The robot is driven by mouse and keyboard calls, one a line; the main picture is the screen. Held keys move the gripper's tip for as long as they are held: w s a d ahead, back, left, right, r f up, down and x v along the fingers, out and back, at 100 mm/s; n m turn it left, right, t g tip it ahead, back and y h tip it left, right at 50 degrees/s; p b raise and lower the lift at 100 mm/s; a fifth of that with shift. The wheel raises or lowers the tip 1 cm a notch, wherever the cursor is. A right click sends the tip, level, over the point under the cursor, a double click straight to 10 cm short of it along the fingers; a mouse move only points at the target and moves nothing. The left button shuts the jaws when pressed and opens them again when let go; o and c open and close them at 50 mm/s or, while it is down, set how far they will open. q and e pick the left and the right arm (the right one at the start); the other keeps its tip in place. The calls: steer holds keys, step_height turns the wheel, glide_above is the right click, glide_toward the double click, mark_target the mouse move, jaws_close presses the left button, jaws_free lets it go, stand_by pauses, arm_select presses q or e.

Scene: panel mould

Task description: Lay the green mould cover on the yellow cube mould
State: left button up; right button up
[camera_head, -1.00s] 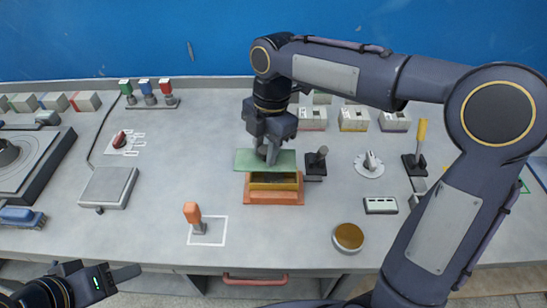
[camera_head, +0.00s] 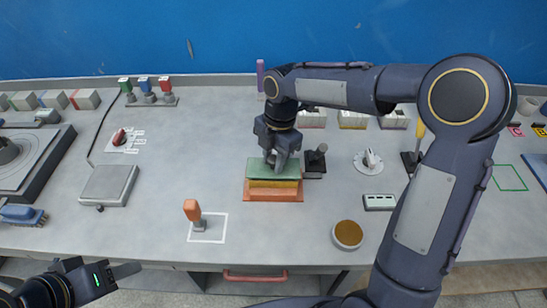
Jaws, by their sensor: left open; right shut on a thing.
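The green mould cover (camera_head: 263,178) is a flat green plate in the middle of the table. It is over the yellow cube mould (camera_head: 273,184), whose front wall shows as a yellow strip beneath it. The mould stands on an orange base (camera_head: 273,196). I cannot tell whether the cover touches the mould's rim. My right gripper (camera_head: 275,164) is shut on the cover from above, and its fingers hide part of the cover. My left gripper (camera_head: 125,272) is open and empty at the lower left, in front of the table's edge.
A black-based tool (camera_head: 315,161) stands close to the mould's right. A round brown-topped tin (camera_head: 348,234) is front right. The table front between stamp and tin is clear.

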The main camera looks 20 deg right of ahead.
steer(key=shift+f, duration=0.6)
steer(key=o, duration=1.1)
steer(key=shift+c, duration=0.2)
steer(key=shift+r, duration=0.15)
step_height(320, 180, up, 12)
steer(key=d, duration=0.1)
steer(key=s+d+r+m+t, duration=0.1)
steer(key=s+d+m, duration=0.2)
steer(key=s+m, duration=0.25)
steer(key=s+d+m+t, duration=0.2)
steer(key=s+d+m, duration=0.1)
steer(key=s+m, duration=0.25)
steer(key=s+f+m+t+y, duration=0.2)
steer(key=s+f+m, duration=0.4)
steer(key=s+m, duration=0.5)
steer(key=m+t, duration=0.1)
steer(key=m, duration=0.2)
steer(key=shift+d+f+m+p, duration=0.25)
steer(key=shift+f+m+p, duration=0.05)
